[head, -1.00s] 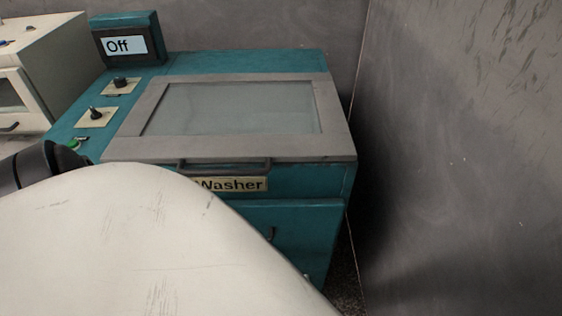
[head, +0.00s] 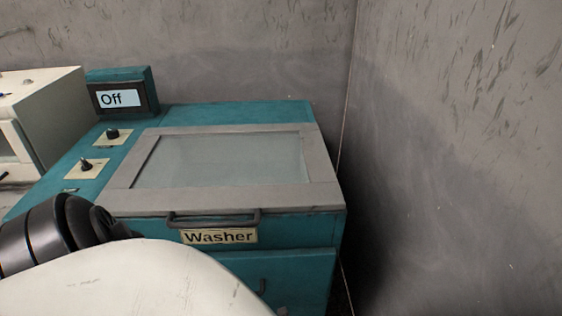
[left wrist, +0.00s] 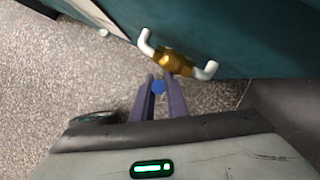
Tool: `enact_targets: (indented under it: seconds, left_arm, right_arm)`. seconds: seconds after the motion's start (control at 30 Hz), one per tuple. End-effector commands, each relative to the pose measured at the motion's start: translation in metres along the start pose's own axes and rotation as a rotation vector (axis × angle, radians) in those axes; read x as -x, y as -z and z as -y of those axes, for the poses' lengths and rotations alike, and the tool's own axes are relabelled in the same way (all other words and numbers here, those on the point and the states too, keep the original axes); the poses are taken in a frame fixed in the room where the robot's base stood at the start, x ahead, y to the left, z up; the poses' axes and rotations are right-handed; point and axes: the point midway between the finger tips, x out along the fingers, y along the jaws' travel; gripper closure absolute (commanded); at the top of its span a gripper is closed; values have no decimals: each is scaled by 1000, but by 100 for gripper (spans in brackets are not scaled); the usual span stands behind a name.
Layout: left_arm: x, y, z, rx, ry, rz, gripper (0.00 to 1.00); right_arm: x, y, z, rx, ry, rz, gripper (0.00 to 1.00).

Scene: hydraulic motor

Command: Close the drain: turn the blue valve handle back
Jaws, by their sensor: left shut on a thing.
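The blue valve handle (left wrist: 158,88) shows as a small blue patch between the two fingers of my left gripper (left wrist: 158,79) in the left wrist view. The gripper is shut on it. Just beyond the fingertips is the brass valve body (left wrist: 174,62), with a bent white pipe on each side, beside the teal washer wall. Most of the handle is hidden by the fingers, so its angle is unclear. The teal washer (head: 290,232) stands in the head view with its lid closed. My right gripper is not in view.
The washer's display (head: 119,98) reads "Off". Two black knobs sit on its left top. A cream machine (head: 48,115) stands at the left. A grey wall (head: 460,160) rises close on the right. Speckled floor (left wrist: 60,90) lies around the valve.

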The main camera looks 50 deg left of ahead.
Motion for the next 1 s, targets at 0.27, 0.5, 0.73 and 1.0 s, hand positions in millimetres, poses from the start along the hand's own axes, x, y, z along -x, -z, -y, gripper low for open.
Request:
enact_targets:
  seconds: [0.27, 0.5, 0.73, 1.0]
  left_arm:
    - [0, 1, 0, -2, 1, -1, 68]
    - [4, 0, 0, -1, 2, -2, 68]
    - [43, -1, 0, -2, 4, -4, 68]
    - [88, 0, 0, -2, 2, -2, 68]
  right_arm:
    - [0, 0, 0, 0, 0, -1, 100]
    - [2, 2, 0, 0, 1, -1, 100]
    - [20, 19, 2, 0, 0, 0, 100]
    - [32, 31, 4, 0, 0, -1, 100]
